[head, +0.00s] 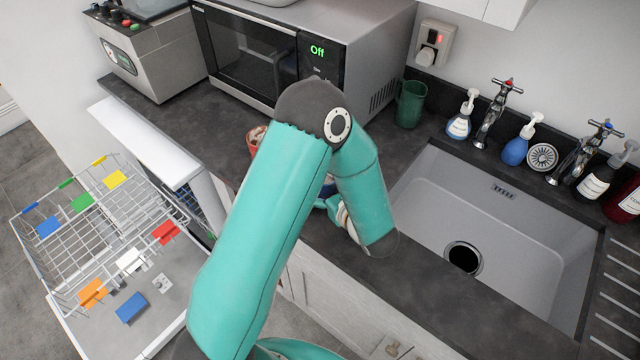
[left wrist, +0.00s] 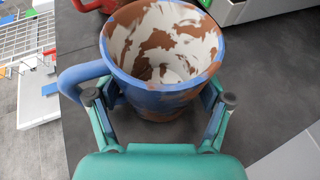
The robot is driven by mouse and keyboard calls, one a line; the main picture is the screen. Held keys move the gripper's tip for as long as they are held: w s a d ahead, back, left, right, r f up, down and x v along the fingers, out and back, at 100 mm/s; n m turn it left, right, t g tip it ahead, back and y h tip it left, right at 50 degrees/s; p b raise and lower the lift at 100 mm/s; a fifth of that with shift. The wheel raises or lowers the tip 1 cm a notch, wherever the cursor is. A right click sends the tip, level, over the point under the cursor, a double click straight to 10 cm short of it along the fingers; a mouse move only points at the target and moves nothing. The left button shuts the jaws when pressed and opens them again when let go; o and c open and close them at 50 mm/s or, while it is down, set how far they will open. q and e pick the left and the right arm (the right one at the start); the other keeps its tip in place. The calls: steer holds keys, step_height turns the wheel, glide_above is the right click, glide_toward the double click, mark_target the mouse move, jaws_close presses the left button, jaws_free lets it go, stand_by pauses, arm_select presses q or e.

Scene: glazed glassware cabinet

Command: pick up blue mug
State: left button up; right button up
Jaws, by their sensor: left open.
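The blue mug (left wrist: 150,94) stands upright on the dark counter in the left wrist view. Brown stains cover parts of its rim, wall and white inside. Its handle points to the left of that picture. My left gripper (left wrist: 161,99) is open, with one finger on each side of the mug's body. The left finger is close to the handle; I cannot tell whether either finger touches. In the head view my arm hides most of the mug and gripper. My right gripper is not in view.
A red mug (head: 255,138) shows partly behind my arm. A dishwasher rack (head: 62,243) is pulled out at left.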

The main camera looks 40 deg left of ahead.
arm_select(q)
steer(key=c, duration=1)
steer(key=shift+c, duration=0.4)
steer(key=shift+r, duration=0.1)
